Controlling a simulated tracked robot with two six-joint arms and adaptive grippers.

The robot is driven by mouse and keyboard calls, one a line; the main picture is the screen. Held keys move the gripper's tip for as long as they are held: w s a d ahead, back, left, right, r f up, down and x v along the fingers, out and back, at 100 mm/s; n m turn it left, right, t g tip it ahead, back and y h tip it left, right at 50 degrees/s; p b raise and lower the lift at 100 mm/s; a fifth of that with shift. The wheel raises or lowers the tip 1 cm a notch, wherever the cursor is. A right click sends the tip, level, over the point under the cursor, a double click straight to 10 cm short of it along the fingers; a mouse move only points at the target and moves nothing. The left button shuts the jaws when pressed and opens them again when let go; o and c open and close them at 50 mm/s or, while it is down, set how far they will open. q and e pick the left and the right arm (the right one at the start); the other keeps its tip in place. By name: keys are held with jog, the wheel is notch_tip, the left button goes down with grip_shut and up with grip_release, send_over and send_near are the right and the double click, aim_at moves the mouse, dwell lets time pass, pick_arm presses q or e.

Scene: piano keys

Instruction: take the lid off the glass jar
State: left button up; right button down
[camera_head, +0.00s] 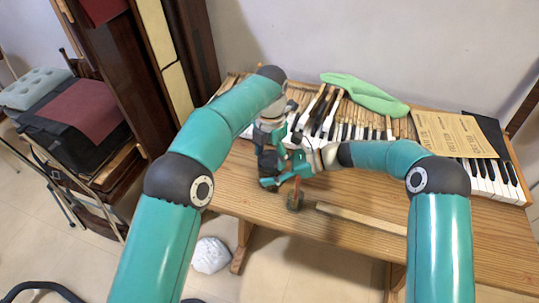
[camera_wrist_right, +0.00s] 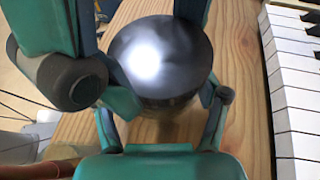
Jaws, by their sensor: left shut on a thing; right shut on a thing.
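A round, shiny dark metal lid (camera_wrist_right: 160,50) fills the middle of the right wrist view. Below its edge a narrow strip of the brownish glass jar (camera_wrist_right: 168,104) shows; most of the jar is hidden. I see no clear gap between lid and jar. My left gripper (camera_wrist_right: 145,35) is shut, with fingers on either side of the lid. My right gripper (camera_wrist_right: 163,98) is shut around the jar from the near side. In the head view, my left gripper (camera_head: 268,170) and right gripper (camera_head: 292,168) meet over the table and hide the jar and lid.
The wooden table (camera_head: 340,255) carries a row of piano keys (camera_head: 490,180), a green cloth (camera_head: 365,95) and a paper sheet (camera_head: 452,133). A small block with a red upright part (camera_head: 295,198) and a wooden strip (camera_head: 360,218) lie near the grippers. The front right table area is clear.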

aim_at(271, 158)
pick_arm(q)
jog(key=shift+r, duration=0.25)
jog(key=shift+r, duration=0.9)
jog(key=shift+r, duration=2)
pick_arm(e)
grip_release()
